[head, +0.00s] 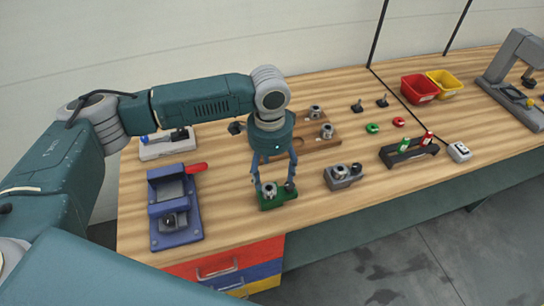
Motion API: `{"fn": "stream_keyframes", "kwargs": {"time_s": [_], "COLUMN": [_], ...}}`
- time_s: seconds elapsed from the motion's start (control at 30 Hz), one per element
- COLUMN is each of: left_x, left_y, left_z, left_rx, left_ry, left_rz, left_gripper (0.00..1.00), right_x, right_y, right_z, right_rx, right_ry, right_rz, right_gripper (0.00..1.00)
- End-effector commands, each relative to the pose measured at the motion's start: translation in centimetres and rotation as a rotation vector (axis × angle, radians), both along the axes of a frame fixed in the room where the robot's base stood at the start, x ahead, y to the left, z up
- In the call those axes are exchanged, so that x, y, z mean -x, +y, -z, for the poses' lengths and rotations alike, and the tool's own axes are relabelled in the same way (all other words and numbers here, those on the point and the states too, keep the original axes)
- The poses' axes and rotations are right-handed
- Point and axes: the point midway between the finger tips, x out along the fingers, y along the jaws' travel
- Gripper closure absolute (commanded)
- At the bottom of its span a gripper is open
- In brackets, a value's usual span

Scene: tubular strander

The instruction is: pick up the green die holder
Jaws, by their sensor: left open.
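The green die holder (278,201) is a small green block with grey metal parts on top, lying near the front edge of the wooden bench. My left gripper (274,186) points down right over it. Its two fingers are apart, one toward each side of the block's top parts, and hide some of it. I cannot tell whether the fingertips touch the holder. My right gripper is not in view.
A blue vise-like fixture (174,222) with a red handle stands to the left. A grey block (343,177) with metal parts lies close on the right. A wooden board (318,143) with metal pieces is behind. Red (420,89) and yellow (444,83) bins stand farther back.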

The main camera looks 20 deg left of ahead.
Motion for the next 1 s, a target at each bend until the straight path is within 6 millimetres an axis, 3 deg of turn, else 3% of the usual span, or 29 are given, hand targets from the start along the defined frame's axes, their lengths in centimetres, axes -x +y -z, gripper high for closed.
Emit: {"fn": "stream_keyframes", "kwargs": {"time_s": [0.1, 0.27, 0.73, 0.8, 1.0], "left_x": [-0.2, -0.1, -0.1, 0.1, -0.1], "left_y": [0.8, 0.9, 0.9, 0.8, 0.8], "left_z": [-0.6, 0.3, 6.4, 7.4, 9.9], "left_rx": [-0.017, -0.018, -0.018, -0.017, -0.016], "left_ry": [0.007, 0.01, 0.006, 0.013, 0.008], "left_rz": [-0.007, -0.008, -0.007, -0.008, -0.007], "left_gripper": [0.33, 0.33, 0.33, 0.33, 0.33], "right_x": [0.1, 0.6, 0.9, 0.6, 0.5], "right_y": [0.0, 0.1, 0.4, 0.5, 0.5], "right_z": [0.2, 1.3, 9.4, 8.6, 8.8], "right_rx": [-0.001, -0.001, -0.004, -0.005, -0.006], "right_ry": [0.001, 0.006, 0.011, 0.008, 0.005], "right_rz": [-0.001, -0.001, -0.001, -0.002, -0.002], "right_gripper": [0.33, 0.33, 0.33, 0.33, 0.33]}}
